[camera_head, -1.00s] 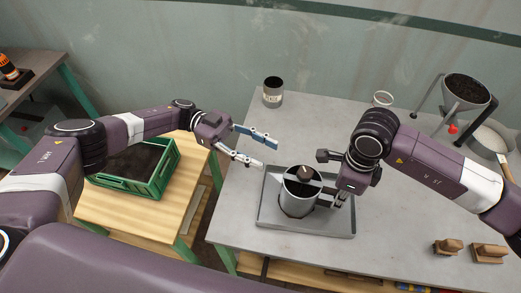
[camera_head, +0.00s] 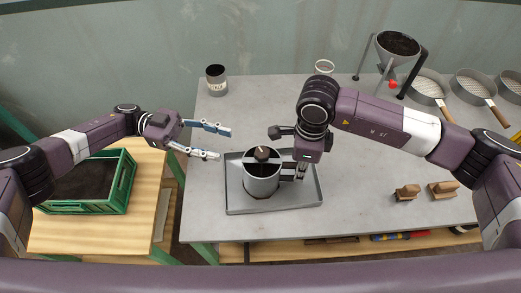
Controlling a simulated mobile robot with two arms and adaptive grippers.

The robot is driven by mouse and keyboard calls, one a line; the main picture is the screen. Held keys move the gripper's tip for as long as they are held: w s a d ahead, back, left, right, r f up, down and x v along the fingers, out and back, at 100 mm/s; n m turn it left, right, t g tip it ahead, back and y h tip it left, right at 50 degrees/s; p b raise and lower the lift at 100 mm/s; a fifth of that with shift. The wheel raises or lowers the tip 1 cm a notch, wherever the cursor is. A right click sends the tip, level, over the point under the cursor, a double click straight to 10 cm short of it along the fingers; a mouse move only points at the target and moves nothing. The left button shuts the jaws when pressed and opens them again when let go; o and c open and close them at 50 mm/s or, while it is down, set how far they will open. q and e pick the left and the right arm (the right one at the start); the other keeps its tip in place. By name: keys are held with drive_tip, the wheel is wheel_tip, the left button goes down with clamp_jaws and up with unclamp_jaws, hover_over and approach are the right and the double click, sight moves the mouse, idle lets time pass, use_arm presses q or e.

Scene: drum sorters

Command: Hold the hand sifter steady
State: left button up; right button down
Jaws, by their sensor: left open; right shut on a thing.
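The hand sifter (camera_head: 261,182) is a grey metal cylinder with a bar across its top and a dark round knob. It stands upright in a shallow grey tray (camera_head: 240,206) on the table. My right gripper (camera_head: 298,172) is shut at the sifter's right side, on what looks like its handle, which the fingers mostly hide. My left gripper (camera_head: 213,142) is open and empty, up and to the left of the sifter, apart from it.
A green crate (camera_head: 126,182) of dark soil stands on a wooden table at left. A dark-filled can (camera_head: 216,80), a white cup (camera_head: 324,67) and a hopper (camera_head: 383,55) stand at the back. Round sieves (camera_head: 428,88) lie at back right, wooden blocks (camera_head: 406,192) at right.

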use_arm(q)
drive_tip(key=s+d+r+m+g+y, duration=0.3)
drive_tip(key=s+d+r+m+g, duration=0.1)
drive_tip(key=m, duration=0.5)
drive_tip(key=m+t+y, duration=0.8)
drive_tip(key=m+y, duration=0.2)
drive_tip(key=m, duration=1.7)
approach(261, 151)
drive_tip(key=x, duration=0.8)
drive_tip(key=shift+s+d+f, duration=0.15)
drive_tip(key=shift+f, duration=0.1)
drive_tip(key=c, duration=1.2)
drive_tip(key=shift+o, duration=0.2)
drive_tip(key=shift+n, duration=0.3)
